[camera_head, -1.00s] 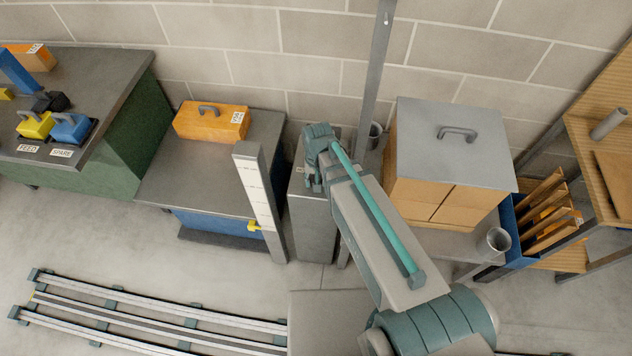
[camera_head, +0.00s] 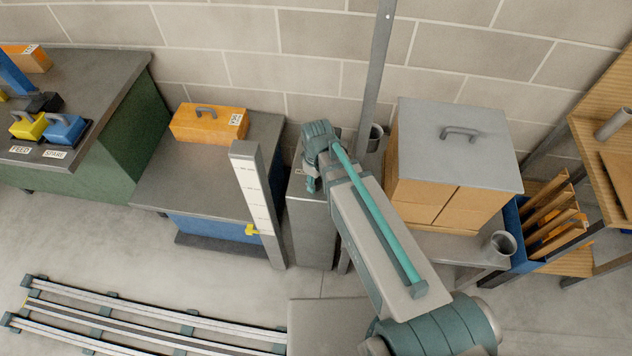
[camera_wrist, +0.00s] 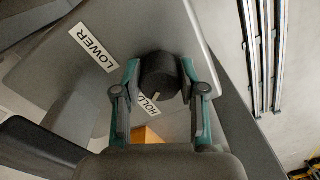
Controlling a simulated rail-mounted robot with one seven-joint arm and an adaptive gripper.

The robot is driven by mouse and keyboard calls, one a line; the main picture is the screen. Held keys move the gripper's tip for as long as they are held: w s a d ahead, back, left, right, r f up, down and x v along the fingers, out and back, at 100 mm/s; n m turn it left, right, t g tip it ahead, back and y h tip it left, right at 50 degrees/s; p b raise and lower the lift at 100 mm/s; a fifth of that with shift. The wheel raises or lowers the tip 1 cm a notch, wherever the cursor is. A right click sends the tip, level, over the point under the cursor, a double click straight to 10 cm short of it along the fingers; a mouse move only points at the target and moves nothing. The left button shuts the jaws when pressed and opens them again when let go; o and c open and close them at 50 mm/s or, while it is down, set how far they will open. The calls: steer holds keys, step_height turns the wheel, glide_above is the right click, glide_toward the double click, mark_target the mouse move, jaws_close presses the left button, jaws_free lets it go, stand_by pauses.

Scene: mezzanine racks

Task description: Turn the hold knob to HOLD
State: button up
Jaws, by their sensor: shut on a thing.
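The hold knob (camera_wrist: 158,78) is a dark round knob with a pale pointer mark, on a grey panel (camera_wrist: 190,30) in the wrist view. My gripper (camera_wrist: 160,68) is shut on the knob, one finger on each side. The pointer mark faces the HOLD label (camera_wrist: 150,108), which is partly covered by the knob and a finger. A LOWER label (camera_wrist: 95,50) lies up and left of the knob. In the head view my gripper (camera_head: 311,183) is at the top of a grey pedestal (camera_head: 312,235); the knob is hidden there by my arm.
A white-scaled post (camera_head: 252,190) with a yellow marker stands left of the pedestal, beside a bench with an orange case (camera_head: 208,122). A grey post (camera_head: 373,75) and a lidded box (camera_head: 455,150) are close on the right. Floor rails (camera_head: 150,320) lie at lower left.

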steer(key=shift+n, duration=0.9)
steer(key=o, duration=1.1)
steer(key=shift+o, duration=0.2)
steer(key=shift+r, duration=0.1)
step_height(320, 180, up, 12)
steer(key=shift+w+d, duration=0.1)
steer(key=shift+d, duration=0.05)
